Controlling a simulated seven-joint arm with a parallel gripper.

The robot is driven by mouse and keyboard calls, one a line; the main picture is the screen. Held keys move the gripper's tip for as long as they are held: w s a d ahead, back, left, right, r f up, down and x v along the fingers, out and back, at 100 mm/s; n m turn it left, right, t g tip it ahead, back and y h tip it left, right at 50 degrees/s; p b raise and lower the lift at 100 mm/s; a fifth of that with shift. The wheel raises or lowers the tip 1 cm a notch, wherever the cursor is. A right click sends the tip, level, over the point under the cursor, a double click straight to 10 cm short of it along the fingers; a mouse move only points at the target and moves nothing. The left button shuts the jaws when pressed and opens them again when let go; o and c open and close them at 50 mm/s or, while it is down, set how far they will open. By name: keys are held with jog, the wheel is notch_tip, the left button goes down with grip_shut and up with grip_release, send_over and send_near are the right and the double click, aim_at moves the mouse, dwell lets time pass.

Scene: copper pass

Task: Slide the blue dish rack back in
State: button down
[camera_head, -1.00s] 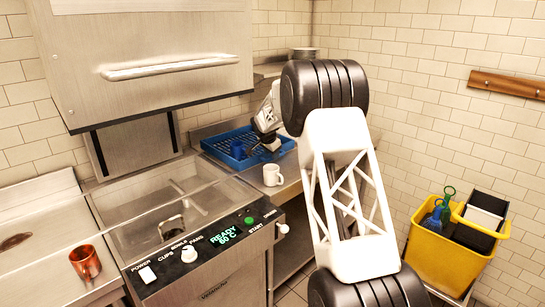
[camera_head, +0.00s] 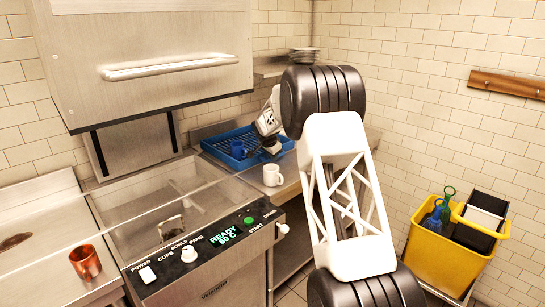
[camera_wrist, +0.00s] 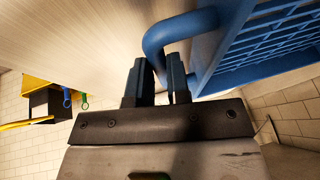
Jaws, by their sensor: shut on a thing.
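In the head view my gripper (camera_head: 271,149) is at the rack's right-hand part, small and partly hidden by my arm.
A white mug (camera_head: 272,175) stands on the counter just in front of the rack, close to my gripper. The dishwasher (camera_head: 205,255) is to the left, with a copper mug (camera_head: 86,262) on the left counter. A yellow bucket (camera_head: 437,258) stands at the right.

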jog(key=shift+s+a, duration=0.1)
jog(key=s+a, duration=3.3)
jog(key=shift+s+a, duration=0.2)
jog(key=c, duration=1.1)
grip_release()
jog(key=shift+r, duration=0.15)
jog(key=v, duration=0.7)
jog(key=shift+r, duration=0.25)
jog(key=shift+s, duration=0.15)
jog(key=shift+d, duration=0.1)
